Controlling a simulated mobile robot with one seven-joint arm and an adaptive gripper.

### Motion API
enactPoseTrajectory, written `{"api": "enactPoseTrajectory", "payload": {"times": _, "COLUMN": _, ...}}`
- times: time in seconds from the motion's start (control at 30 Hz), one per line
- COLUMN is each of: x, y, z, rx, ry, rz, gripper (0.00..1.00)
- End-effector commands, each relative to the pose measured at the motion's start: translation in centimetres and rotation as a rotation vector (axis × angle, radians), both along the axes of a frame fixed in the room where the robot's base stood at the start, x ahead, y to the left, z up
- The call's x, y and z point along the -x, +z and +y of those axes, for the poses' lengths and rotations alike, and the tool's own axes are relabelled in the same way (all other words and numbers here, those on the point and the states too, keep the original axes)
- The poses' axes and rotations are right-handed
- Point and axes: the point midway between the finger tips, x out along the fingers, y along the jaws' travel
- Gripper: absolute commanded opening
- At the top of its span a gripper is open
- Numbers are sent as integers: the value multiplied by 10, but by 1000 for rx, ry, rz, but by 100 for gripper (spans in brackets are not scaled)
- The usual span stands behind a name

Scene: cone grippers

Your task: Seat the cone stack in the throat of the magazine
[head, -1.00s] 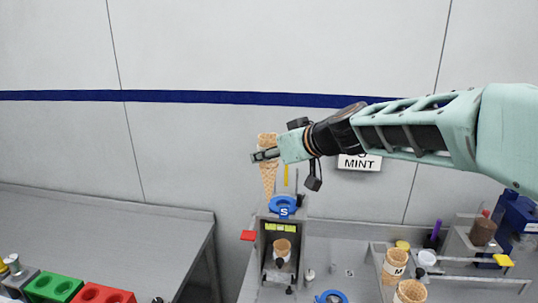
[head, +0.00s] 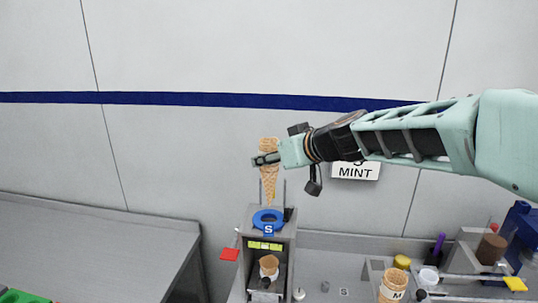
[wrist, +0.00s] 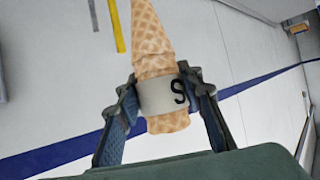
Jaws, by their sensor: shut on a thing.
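My gripper (head: 266,159) is shut on the cone stack (head: 269,181), a tan waffle cone with its point down. In the wrist view the cone stack (wrist: 155,45) has a white band marked "S" between the two fingers. The magazine (head: 248,222) is a grey box on the counter below, with a blue ring (head: 268,214) and an "S" tag at its top, the throat. The cone's tip hangs above the blue ring, apart from it. A cone (head: 269,265) sits inside the magazine's front opening, below a yellow-green label strip.
Thin upright rods rise beside the blue ring. A cone marked "M" (head: 393,283) and a yellow-capped item (head: 402,261) stand to the right. A grey table (head: 100,245) lies left, mostly bare.

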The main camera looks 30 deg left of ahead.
Motion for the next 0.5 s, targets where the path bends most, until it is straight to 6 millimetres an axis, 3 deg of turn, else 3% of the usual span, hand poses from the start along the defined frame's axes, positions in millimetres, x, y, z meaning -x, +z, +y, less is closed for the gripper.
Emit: {"api": "enactPoseTrajectory", "payload": {"times": 0.5, "x": 0, "y": -45, "z": 0, "rx": 0, "ry": 1, "rz": 0, "gripper": 21}}
